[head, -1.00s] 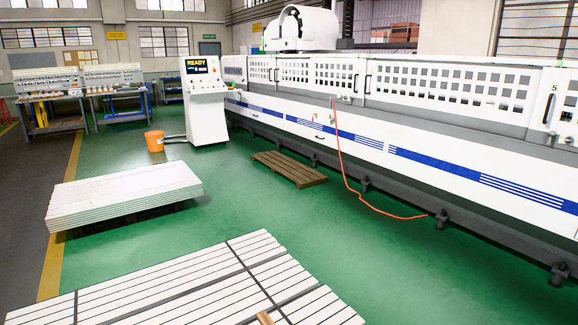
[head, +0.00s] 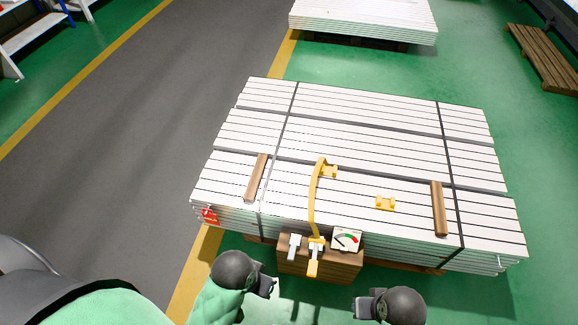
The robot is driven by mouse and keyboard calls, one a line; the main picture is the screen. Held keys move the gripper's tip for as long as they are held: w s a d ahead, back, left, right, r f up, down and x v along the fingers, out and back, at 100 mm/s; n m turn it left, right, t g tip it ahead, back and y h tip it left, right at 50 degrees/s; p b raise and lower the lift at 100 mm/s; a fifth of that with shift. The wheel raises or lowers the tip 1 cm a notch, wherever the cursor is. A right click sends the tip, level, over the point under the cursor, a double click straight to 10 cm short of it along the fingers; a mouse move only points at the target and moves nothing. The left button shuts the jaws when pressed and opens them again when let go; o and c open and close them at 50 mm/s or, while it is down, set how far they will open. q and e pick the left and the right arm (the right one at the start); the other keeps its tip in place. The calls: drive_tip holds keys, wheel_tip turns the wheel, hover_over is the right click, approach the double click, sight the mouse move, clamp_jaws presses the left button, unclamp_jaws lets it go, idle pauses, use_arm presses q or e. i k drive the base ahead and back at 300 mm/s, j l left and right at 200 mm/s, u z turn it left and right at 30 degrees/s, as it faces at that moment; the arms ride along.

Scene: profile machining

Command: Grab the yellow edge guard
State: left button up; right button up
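A small yellow edge guard (head: 385,204) lies on top of the strapped stack of white profiles (head: 370,135), right of centre. A similar yellow piece (head: 330,171) sits farther back, beside the upper end of a curved yellow strap (head: 314,205). My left gripper (head: 270,288) is low in the picture, in front of the stack and left of the wooden box. My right gripper (head: 357,307) is at the bottom edge, nearer than the stack and below the loose guard. Both are apart from the guards, and their finger gaps are too small to judge.
A wooden box (head: 325,268) at the stack's front bears a gauge (head: 347,240) and yellow and grey tools. Two wooden battens (head: 256,178) (head: 439,208) lie on the stack. Another white stack (head: 365,20) stands behind. Grey floor (head: 150,120) is clear at left.

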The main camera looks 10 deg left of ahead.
sight(331, 172)
drive_tip(key=z, duration=0.75)
drive_tip(key=j+z, duration=0.35)
drive_tip(key=k+j+z, duration=0.1)
drive_tip(key=j+z, duration=0.25)
drive_tip(key=j, duration=0.2)
drive_tip(key=k+j+z, duration=0.15)
drive_tip(key=j+z, duration=0.2)
drive_tip(key=k+j+z, duration=0.2)
drive_tip(key=j+z, duration=0.15)
drive_tip(key=j, duration=0.15)
drive_tip(key=k+j, duration=0.2)
drive_tip(key=j, duration=0.15)
drive_tip(key=k+j, duration=0.2)
drive_tip(key=j, duration=0.15)
